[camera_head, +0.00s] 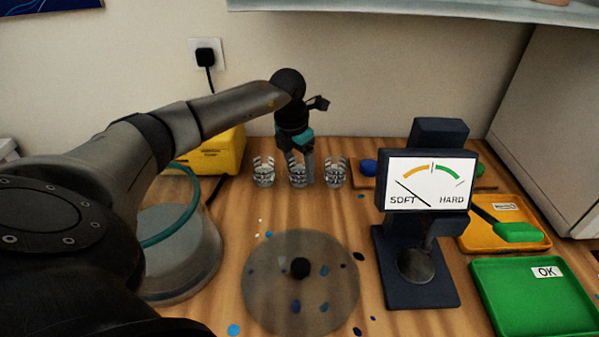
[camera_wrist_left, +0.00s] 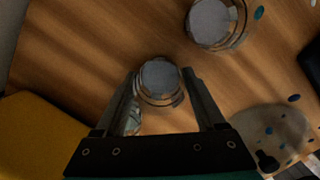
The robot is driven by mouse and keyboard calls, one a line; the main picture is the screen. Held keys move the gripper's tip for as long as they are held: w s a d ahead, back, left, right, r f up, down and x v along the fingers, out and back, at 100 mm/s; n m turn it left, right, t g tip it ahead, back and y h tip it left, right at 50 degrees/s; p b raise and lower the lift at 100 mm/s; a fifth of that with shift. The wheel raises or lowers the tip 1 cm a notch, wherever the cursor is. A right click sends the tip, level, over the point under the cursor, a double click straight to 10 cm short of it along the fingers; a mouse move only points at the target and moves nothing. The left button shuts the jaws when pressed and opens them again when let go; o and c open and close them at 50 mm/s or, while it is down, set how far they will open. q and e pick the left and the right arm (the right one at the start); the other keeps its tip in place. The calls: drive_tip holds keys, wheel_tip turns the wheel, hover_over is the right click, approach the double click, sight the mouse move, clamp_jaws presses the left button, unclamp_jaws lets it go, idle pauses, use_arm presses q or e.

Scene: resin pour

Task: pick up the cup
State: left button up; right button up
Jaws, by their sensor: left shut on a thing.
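Several clear cups stand in a row at the back of the wooden table. The middle cup (camera_head: 297,179) is between the fingers of my left gripper (camera_head: 300,164), which comes down on it from above. In the left wrist view this cup (camera_wrist_left: 160,82) sits between the two fingertips, and the gripper is shut on it. It looks level with its neighbours; I cannot tell whether it is off the table. The left cup (camera_head: 263,175) and right cup (camera_head: 336,175) stand close on either side. My right gripper is not in view.
A yellow box (camera_head: 222,152) stands left of the cups. A dial gauge reading SOFT/HARD (camera_head: 430,182) stands on the right, with an orange tray (camera_head: 470,240) and green tray (camera_head: 530,310) beyond it. A round translucent disc (camera_head: 265,300) lies in front.

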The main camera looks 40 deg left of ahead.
use_arm(q)
drive_tip(key=shift+c, duration=0.8)
drive_tip(key=shift+r, duration=0.15)
